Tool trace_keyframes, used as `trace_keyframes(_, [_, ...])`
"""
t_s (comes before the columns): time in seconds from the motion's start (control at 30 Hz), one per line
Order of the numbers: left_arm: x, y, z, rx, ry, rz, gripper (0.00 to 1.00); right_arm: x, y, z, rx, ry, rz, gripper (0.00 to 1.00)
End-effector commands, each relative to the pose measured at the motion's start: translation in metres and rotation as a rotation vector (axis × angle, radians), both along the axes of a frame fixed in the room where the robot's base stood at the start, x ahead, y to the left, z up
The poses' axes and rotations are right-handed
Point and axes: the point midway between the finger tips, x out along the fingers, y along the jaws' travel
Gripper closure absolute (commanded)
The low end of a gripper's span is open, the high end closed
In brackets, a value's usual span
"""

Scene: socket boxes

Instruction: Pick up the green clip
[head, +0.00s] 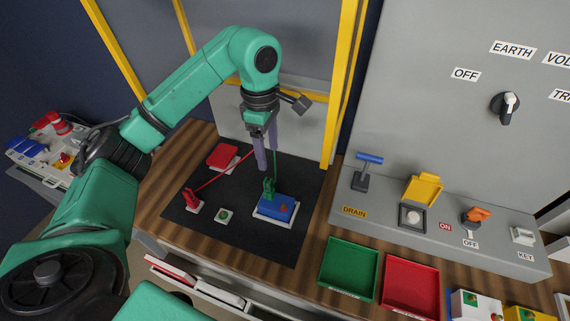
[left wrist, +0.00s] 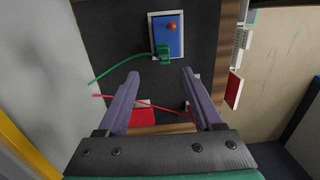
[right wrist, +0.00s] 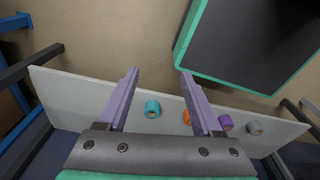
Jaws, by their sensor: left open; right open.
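The green clip (head: 268,187) is at the left end of the blue box (head: 274,206) on the black mat, with a green wire running from it. In the left wrist view the clip (left wrist: 163,54) is at the lower edge of the blue box (left wrist: 168,35), ahead of the fingertips. My left gripper (head: 267,168) is open and empty, above and close to the clip; it also shows in the left wrist view (left wrist: 165,88). My right gripper (right wrist: 158,75) is open and empty, away from the mat, over the floor and a shelf.
A red clip (head: 190,197) with a red wire stands on the mat's left, near a red block (head: 222,156) and a small green button (head: 224,215). Green (head: 348,270) and red (head: 411,286) trays lie right of the mat. A yellow post (head: 340,85) stands behind.

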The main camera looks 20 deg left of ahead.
Motion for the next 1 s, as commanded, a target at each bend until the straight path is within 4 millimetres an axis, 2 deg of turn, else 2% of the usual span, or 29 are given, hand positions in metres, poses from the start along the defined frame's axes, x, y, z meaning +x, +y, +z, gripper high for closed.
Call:
trace_keyframes(0.07, [-0.002, 0.008, -0.001, 0.042, -0.004, -0.008, 0.32, 0.004, 0.000, -0.002, 0.000, -0.006, 0.000, 0.33])
trace_keyframes(0.17, [-0.004, 0.009, -0.018, 0.048, 0.002, -0.010, 0.32, 0.003, 0.000, -0.005, 0.000, -0.004, 0.001, 0.33])
trace_keyframes(0.33, [-0.005, 0.009, -0.057, 0.046, 0.005, -0.007, 0.32, -0.021, -0.001, 0.010, -0.002, 0.033, 0.000, 0.33])
trace_keyframes(0.43, [-0.004, 0.008, -0.078, 0.045, 0.003, -0.007, 0.32, -0.026, -0.001, 0.014, -0.002, 0.044, 0.000, 0.33])
trace_keyframes(0.53, [-0.004, 0.008, -0.090, 0.044, 0.001, -0.007, 0.32, -0.023, -0.001, 0.018, -0.002, 0.037, 0.000, 0.33])
trace_keyframes(0.63, [-0.005, 0.007, -0.103, 0.042, 0.003, -0.007, 0.32, -0.012, 0.000, 0.031, 0.000, 0.020, 0.000, 0.33])
trace_keyframes(0.7, [-0.004, 0.007, -0.116, 0.042, 0.004, -0.006, 0.32, -0.005, 0.001, 0.042, 0.001, 0.008, 0.000, 0.33])
trace_keyframes(0.8, [-0.004, 0.007, -0.135, 0.042, 0.000, -0.007, 0.32, -0.002, 0.001, 0.043, 0.001, 0.003, 0.000, 0.33])
trace_keyframes(1.0, [-0.003, 0.007, -0.143, 0.042, -0.004, -0.007, 0.32, -0.007, 0.001, 0.041, 0.001, 0.011, -0.001, 0.33])
